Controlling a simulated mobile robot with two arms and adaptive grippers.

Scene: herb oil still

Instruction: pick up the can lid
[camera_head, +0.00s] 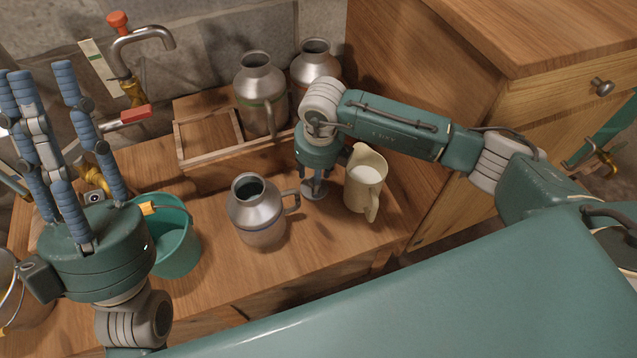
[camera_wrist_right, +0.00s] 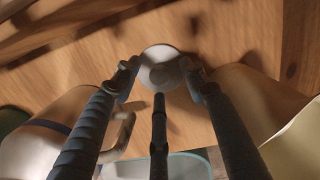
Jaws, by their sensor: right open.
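The can lid (camera_head: 313,191) is a small grey metal disc with a knob. It lies on the wooden bench top between the front metal can and the cream jug. In the right wrist view the lid (camera_wrist_right: 160,54) sits between my finger ends. My right gripper (camera_head: 317,180) points down over the lid, its fingers apart on either side of it and not closed on it. The fingers also show in the right wrist view (camera_wrist_right: 160,76). My left gripper (camera_head: 45,85) is raised at the left with fingers spread, open and empty.
The open metal can (camera_head: 258,215) stands close left of the lid, its handle towards it. The cream jug (camera_head: 364,184) stands close right. Behind is a wooden crate (camera_head: 215,178) with two metal cans (camera_head: 261,92). A green bucket (camera_head: 178,243) stands left.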

